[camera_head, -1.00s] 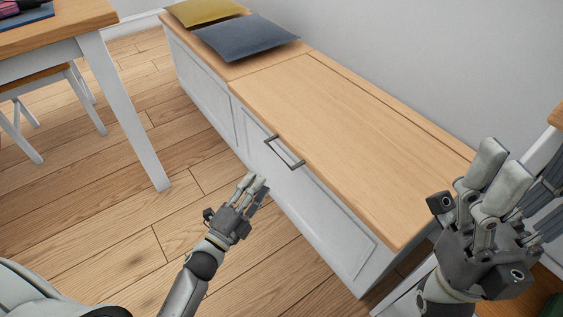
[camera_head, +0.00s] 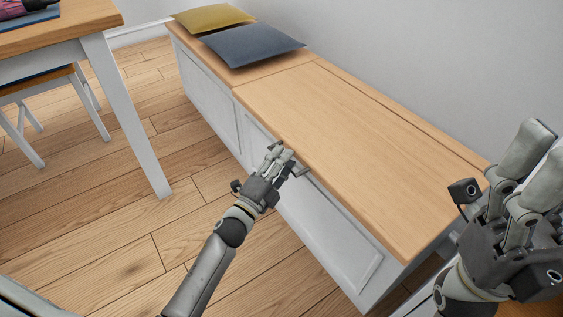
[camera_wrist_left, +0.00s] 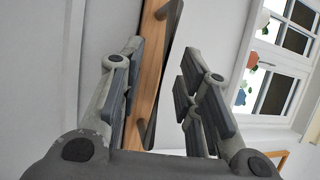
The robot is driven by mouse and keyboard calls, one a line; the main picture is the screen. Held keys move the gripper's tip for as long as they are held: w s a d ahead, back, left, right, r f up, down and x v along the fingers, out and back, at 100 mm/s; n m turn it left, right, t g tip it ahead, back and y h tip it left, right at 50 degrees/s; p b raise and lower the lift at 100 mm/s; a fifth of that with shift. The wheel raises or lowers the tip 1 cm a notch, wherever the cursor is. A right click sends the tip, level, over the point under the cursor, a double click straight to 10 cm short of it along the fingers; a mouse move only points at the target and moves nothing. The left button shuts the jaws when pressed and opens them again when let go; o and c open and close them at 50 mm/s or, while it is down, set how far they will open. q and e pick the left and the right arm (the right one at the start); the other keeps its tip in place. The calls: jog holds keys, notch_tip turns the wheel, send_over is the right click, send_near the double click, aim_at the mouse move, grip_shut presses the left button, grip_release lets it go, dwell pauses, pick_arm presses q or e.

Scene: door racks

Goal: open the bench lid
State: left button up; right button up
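The bench (camera_head: 350,248) has a white front and a light wood lid (camera_head: 370,150), which lies flat and closed. A dark bar handle (camera_head: 302,171) sits at the lid's front edge, partly hidden by my left gripper (camera_head: 283,156). In the left wrist view the handle (camera_wrist_left: 152,128) runs between the parted fingers of my left gripper (camera_wrist_left: 160,90), which is open. Whether any finger touches the bar, I cannot tell. My right gripper (camera_head: 545,165) is at the right edge, over the bench's near end, cut off by the frame, empty with its fingers parted.
A blue-grey cushion (camera_head: 250,45) and a yellow cushion (camera_head: 212,18) lie on the bench's far section. A table (camera_head: 60,32) with white legs and a stool (camera_head: 40,98) stand at the left. The wooden floor (camera_head: 130,235) between is clear.

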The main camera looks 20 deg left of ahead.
pick_arm(q)
jog(key=shift+c, duration=0.4)
grip_shut()
jog(key=shift+r+p, duration=0.2)
jog(key=shift+p, duration=0.15)
